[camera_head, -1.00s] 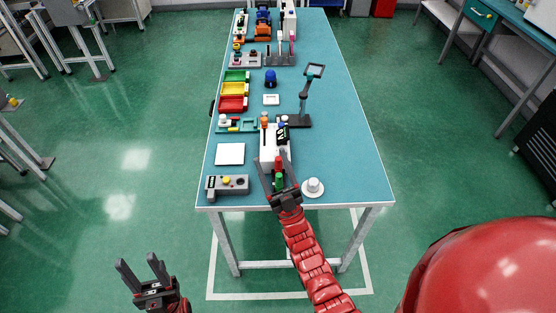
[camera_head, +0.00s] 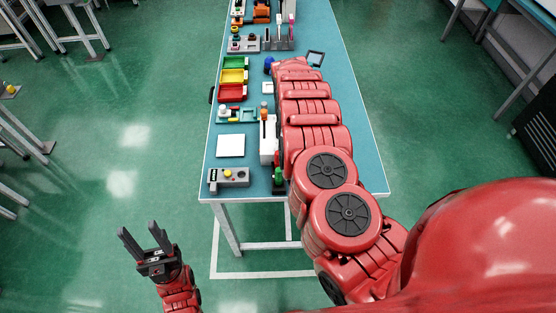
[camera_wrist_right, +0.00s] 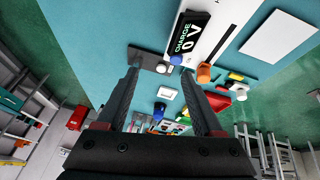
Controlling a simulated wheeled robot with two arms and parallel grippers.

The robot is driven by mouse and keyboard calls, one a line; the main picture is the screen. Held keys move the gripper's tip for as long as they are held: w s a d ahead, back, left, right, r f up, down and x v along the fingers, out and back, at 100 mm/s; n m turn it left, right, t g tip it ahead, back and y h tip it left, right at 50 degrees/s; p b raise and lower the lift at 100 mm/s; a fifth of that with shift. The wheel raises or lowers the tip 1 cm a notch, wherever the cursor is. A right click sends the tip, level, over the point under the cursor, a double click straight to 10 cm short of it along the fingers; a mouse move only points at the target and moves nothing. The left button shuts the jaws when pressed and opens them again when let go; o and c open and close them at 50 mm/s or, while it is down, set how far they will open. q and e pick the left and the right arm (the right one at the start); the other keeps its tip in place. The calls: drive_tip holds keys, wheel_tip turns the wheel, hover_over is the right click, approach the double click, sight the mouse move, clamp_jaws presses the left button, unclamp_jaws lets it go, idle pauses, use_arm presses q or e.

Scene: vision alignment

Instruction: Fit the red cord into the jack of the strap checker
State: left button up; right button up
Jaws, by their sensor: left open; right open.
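The grey box with a yellow button and a dark round opening, which looks like the strap checker (camera_head: 229,177), sits at the near left corner of the bench in the head view. A small red piece (camera_head: 277,158), perhaps part of the red cord, shows above a green piece (camera_head: 279,178) beside my right arm; no full cord is visible. My right gripper is hidden in the head view. In the right wrist view my right gripper (camera_wrist_right: 160,72) is open and empty, close to the white charge meter (camera_wrist_right: 225,18). My left gripper (camera_head: 138,230) is open and empty over the floor, left of the bench.
My right arm covers the bench's right part. A white pad (camera_head: 231,145), a teal fixture (camera_head: 246,114) and green, yellow and red trays (camera_head: 232,93) line the left side. A blue dome (camera_wrist_right: 158,112) and an orange knob (camera_wrist_right: 204,73) show in the wrist view.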

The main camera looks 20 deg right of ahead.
drive_tip(key=s+a+r+g+y, duration=0.2)
drive_tip(key=s+a+r+g, duration=0.2)
drive_tip(key=s+a, duration=0.45)
drive_tip(key=b, duration=0.7)
hover_over(279, 152)
drive_tip(key=shift+g, duration=0.3)
drive_tip(key=f, duration=0.8)
drive_tip(key=shift+d+f, duration=0.2)
drive_tip(key=shift+f, duration=0.15)
drive_tip(key=shift+a+p, duration=0.1)
drive_tip(key=shift+p, duration=1)
wheel_tip(279, 152, down, 2)
drive_tip(key=shift+f+p, duration=0.1)
drive_tip(key=shift+p, duration=0.3)
drive_tip(key=shift+f, duration=0.6)
drive_tip(key=shift+a+f+p, duration=0.1)
drive_tip(key=shift+f+p, duration=0.35)
drive_tip(key=shift+p, duration=0.25)
wheel_tip(279, 152, down, 3)
drive_tip(key=shift+a+f+p, duration=0.15)
drive_tip(key=shift+p, duration=0.5)
drive_tip(key=shift+f, duration=0.55)
drive_tip(key=shift+a, duration=0.1)
drive_tip(key=shift+c, duration=0.2)
clamp_jaws()
